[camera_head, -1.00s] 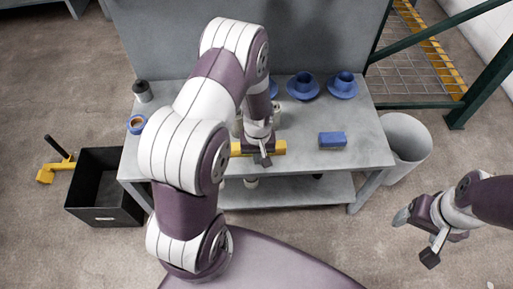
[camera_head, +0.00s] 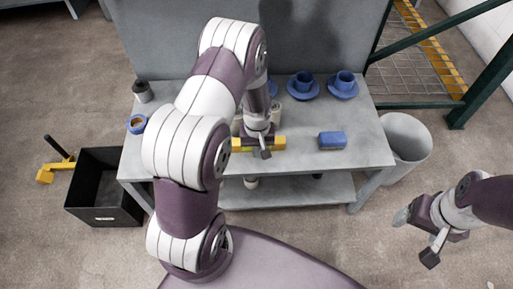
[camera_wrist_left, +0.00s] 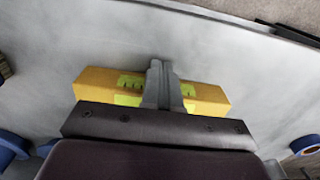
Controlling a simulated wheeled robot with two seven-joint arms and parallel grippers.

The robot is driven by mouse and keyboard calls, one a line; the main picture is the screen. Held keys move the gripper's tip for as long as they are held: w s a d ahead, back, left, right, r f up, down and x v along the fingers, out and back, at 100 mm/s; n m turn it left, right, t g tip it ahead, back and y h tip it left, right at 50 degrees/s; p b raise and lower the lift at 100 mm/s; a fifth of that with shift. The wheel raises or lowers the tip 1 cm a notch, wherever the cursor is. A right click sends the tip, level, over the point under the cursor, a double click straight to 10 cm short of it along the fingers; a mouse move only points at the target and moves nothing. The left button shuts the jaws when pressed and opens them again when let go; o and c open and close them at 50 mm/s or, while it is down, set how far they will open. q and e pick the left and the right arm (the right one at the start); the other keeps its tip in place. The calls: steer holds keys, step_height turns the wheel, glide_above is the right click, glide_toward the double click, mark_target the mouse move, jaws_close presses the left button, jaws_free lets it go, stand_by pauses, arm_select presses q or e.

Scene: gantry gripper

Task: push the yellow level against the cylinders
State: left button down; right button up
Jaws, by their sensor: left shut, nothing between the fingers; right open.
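The yellow level (camera_head: 278,143) lies on the grey table near its front middle, partly hidden by my left gripper. In the left wrist view the level (camera_wrist_left: 95,85) shows greenish vials, and my shut fingers (camera_wrist_left: 161,85) stand across its middle. My left gripper (camera_head: 264,152) is shut with nothing between its fingers, at the level; I cannot tell whether it touches. Pale cylinders (camera_head: 275,112) stand just behind the level, mostly hidden by my left arm. My right gripper (camera_head: 415,236) is open and empty, off the table at the right.
A blue block (camera_head: 332,140) lies right of the level. Blue cups on saucers (camera_head: 342,86) stand at the back right. A blue tape roll (camera_head: 137,124) and a dark can (camera_head: 143,92) are at the left. A black bin (camera_head: 105,210) and a grey bin (camera_head: 404,140) flank the table.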

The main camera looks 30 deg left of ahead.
arm_select(q)
steer(key=shift+w+a+b, duration=0.2)
steer(key=shift+w+a, duration=0.55)
steer(key=shift+w, duration=0.45)
steer(key=shift+w+a+b, duration=0.2)
steer(key=shift+w+a, duration=0.5)
steer(key=shift+w, duration=0.5)
steer(key=shift+w+a+b, duration=0.2)
steer(key=shift+w+a, duration=0.55)
steer(key=shift+w, duration=0.45)
steer(key=shift+s+r+p, duration=0.1)
steer(key=shift+r+p, duration=0.25)
steer(key=shift+p, duration=0.1)
steer(key=shift+s+d+r+p, duration=0.2)
steer(key=shift+s+r+p, duration=0.05)
steer(key=shift+r+p, duration=0.25)
steer(key=shift+s+d+r+p, duration=0.15)
steer(key=shift+s+r+p, duration=0.15)
steer(key=shift+p, duration=0.25)
step_height(320, 180, up, 7)
steer(key=p, duration=0.6)
steer(key=shift+f, duration=0.2)
steer(key=shift+w, duration=0.1)
